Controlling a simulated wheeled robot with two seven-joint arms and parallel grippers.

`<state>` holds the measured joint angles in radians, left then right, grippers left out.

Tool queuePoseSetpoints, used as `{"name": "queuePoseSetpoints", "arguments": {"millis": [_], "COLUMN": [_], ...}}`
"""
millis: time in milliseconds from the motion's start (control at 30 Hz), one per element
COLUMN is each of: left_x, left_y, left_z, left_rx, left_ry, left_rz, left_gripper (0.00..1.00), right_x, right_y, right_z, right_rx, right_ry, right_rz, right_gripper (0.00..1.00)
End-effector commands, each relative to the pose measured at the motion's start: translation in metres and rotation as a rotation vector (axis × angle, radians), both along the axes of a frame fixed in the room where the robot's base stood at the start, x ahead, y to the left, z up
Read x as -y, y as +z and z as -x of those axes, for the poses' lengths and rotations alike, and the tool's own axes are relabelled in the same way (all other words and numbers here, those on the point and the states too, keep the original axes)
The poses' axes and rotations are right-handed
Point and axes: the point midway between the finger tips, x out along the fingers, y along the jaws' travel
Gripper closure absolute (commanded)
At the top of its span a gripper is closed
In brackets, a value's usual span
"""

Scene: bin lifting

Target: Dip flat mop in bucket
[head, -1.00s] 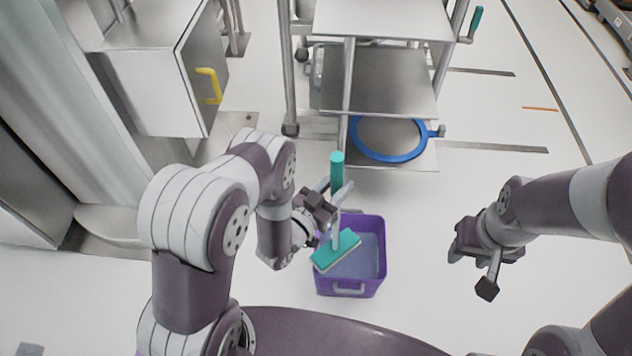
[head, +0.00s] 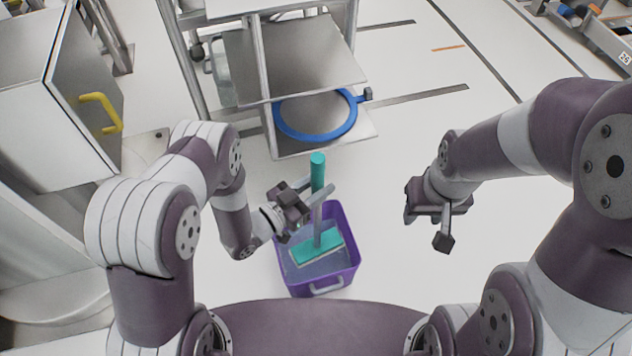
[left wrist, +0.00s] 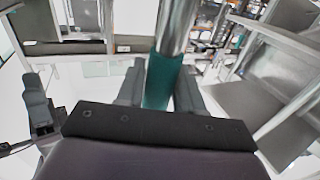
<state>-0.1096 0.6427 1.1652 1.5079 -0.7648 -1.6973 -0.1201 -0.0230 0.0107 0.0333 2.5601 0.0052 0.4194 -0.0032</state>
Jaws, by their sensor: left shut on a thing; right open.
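The flat mop (head: 317,172) has a teal grip, a grey pole and a flat teal head (head: 318,246). The handle also shows between the fingers in the left wrist view (left wrist: 162,82). The mop head is inside the purple bucket (head: 350,274), within its rim; I cannot tell whether it touches the bottom. The bucket stands on the floor in front of my base. My right gripper (head: 425,228) is open and empty, to the right of the bucket.
A metal cart (head: 290,55) with a blue ring (head: 316,114) on its lower shelf stands behind the bucket. A metal cabinet (head: 60,90) with a yellow handle (head: 102,112) is at the left. The floor right of the bucket is clear.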

Motion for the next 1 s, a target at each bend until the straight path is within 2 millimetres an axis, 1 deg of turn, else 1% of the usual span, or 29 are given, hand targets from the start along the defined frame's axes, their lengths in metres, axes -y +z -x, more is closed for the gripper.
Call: {"name": "queuePoseSetpoints", "arguments": {"millis": [33, 1000], "left_x": [0.000, 0.000], "left_y": [-0.016, -0.167], "left_z": [0.000, 0.000], "left_rx": [0.003, 0.002], "left_ry": [0.000, 0.001], "left_rz": [0.002, 0.001], "left_gripper": [0.94, 0.94], "right_x": [0.000, 0.000], "right_y": [-0.016, -0.142], "right_z": [0.000, 0.000], "right_rx": [0.000, 0.000], "right_ry": [0.000, 0.000], "right_rz": [0.000, 0.000], "right_gripper": [0.57, 0.57]}}
